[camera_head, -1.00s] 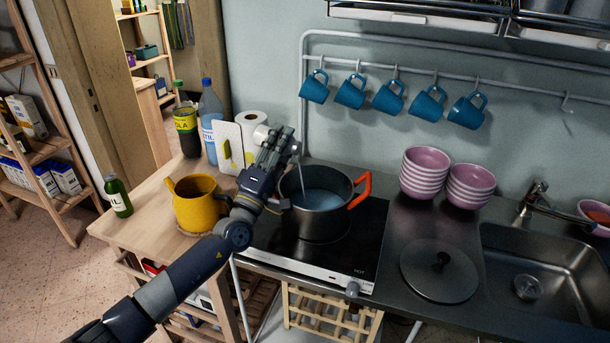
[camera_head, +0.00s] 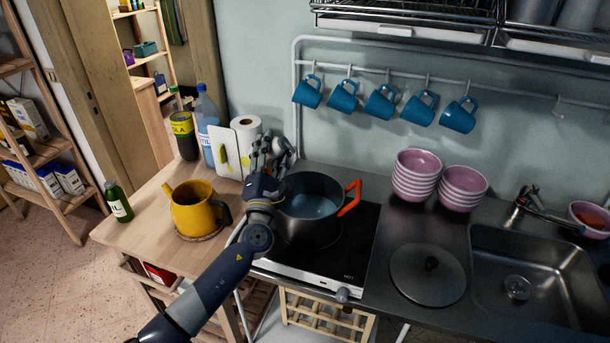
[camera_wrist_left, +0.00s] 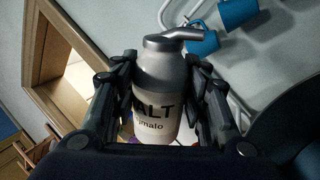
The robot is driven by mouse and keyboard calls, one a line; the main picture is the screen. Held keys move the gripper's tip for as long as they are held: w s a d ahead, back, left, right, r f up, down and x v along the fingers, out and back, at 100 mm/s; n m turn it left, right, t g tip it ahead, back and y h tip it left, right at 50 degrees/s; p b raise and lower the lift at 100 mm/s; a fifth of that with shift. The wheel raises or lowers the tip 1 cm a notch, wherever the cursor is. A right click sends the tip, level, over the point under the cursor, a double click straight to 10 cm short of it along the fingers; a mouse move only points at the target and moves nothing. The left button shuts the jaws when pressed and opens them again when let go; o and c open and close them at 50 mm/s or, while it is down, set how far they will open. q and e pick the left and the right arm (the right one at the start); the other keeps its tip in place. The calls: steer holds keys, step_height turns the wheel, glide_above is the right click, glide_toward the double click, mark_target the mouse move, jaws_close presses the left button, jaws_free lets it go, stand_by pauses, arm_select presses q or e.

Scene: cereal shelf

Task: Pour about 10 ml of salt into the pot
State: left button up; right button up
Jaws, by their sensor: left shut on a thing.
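The black pot (camera_head: 305,235) with orange handles stands on the hob, with bluish liquid inside. My left gripper (camera_head: 271,149) is above the pot's left side, near the rim. It is shut on the salt container (camera_wrist_left: 158,92), a pale bottle with black lettering, a grey top and a bent metal spout. In the left wrist view the container sits between both fingers, with the spout toward the upper right. In the head view the gripper mostly hides the container. No stream from the spout shows now. My right gripper is not in view.
A yellow kettle (camera_head: 193,208) stands left of my arm on the wooden table. A lid (camera_head: 427,275) lies right of the hob (camera_head: 300,268). Pink bowls (camera_head: 415,177) stand behind it. Blue mugs (camera_head: 381,102) hang from a rail on the wall.

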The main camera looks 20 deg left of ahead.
arm_select(q)
steer(key=n+p, duration=0.1)
steer(key=n+g+y+p, duration=0.1)
steer(key=n, duration=0.1)
steer(key=n+g+y+p, duration=0.1)
steer(key=n, duration=0.1)
steer(key=shift+a+r+p, duration=0.25)
steer(key=shift+a+p, duration=0.05)
steer(key=a+n+p, duration=0.1)
steer(key=p, duration=0.1)
steer(key=a+r+n+g+p, duration=0.1)
steer(key=n+p, duration=0.1)
steer(key=shift+w+r+y, duration=0.1)
steer(key=shift+r+y, duration=0.05)
steer(key=shift+y, duration=0.15)
steer(key=shift+a+f+n+g, duration=0.4)
steer(key=shift+f+n+g, duration=0.1)
steer(key=shift+n, duration=0.5)
steer(key=shift+w+a+f+n+g, duration=0.1)
steer(key=shift+a+f+n+g, duration=0.1)
steer(key=shift+a+n+g, duration=0.25)
steer(key=shift+a+f+n+g, duration=0.15)
steer(key=shift+a+f+n, duration=0.05)
steer(key=shift+n, duration=0.45)
steer(key=shift+f, duration=0.1)
